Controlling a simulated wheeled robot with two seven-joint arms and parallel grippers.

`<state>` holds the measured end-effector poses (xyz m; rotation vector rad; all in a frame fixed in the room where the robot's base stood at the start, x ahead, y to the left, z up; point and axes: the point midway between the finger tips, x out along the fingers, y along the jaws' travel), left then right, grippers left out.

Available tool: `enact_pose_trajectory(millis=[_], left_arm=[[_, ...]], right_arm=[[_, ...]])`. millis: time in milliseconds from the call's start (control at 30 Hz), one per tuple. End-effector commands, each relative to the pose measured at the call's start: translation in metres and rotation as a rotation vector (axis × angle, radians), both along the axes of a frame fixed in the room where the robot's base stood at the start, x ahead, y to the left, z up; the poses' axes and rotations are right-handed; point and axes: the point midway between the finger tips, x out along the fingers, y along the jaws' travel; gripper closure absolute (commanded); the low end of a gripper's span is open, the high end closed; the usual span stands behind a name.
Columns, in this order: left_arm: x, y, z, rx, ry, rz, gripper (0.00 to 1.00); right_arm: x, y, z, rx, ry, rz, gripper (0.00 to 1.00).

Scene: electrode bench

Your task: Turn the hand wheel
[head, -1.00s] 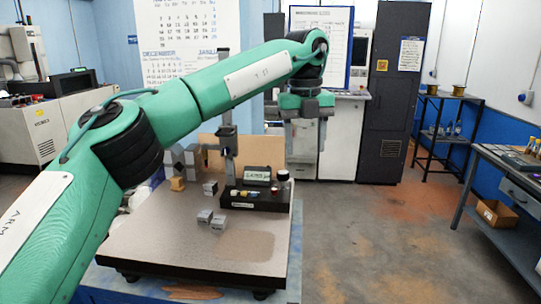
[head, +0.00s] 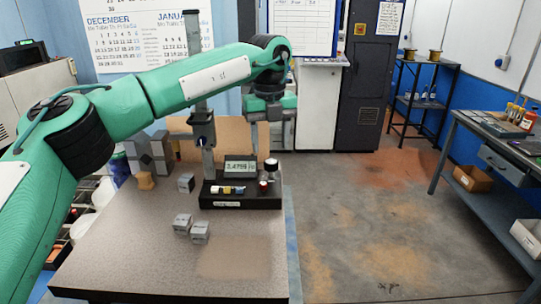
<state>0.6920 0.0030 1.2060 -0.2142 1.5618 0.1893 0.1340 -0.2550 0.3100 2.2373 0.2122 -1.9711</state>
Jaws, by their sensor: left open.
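My left gripper (head: 269,142) comes in from the left on a green arm. It is open and empty, its fingers pointing down, above and behind the right end of a black instrument base (head: 232,202). A gap shows between it and the base. The base carries a small digital readout (head: 240,168), a tall metal column (head: 194,60) with a dark carriage (head: 202,130), and a small dark-capped piece (head: 270,167) at its right end. I cannot clearly make out which part is the hand wheel. My right gripper is not in view.
Small grey blocks (head: 200,232) lie on the speckled bench top (head: 130,260), with larger grey blocks (head: 158,148) and a tan piece (head: 146,181) at the back left. The front of the bench top is clear. A blue-grey side table (head: 500,150) stands right across open floor.

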Motion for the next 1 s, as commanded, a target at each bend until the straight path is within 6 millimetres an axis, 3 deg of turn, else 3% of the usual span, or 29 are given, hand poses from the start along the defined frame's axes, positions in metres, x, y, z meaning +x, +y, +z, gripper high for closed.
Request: enact_pose_trajectory(millis=[100, 300, 667, 900, 1000], left_arm=[[-0.001, -0.001, -0.021, -0.001, 0.002, -0.003, 0.47], [0.000, -0.001, -0.044, 0.000, 0.000, -0.001, 0.47], [0.000, -0.001, -0.050, -0.001, -0.001, -0.001, 0.47], [0.000, -0.001, -0.050, -0.001, -0.001, -0.001, 0.90], [0.000, -0.001, -0.050, -0.001, -0.001, -0.001, 0.92]], right_arm=[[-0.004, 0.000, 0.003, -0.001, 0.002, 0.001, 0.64], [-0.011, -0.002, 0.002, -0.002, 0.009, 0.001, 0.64], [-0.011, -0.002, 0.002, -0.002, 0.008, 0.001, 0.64], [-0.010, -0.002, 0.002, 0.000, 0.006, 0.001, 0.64], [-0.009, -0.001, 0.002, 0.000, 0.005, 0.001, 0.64]])
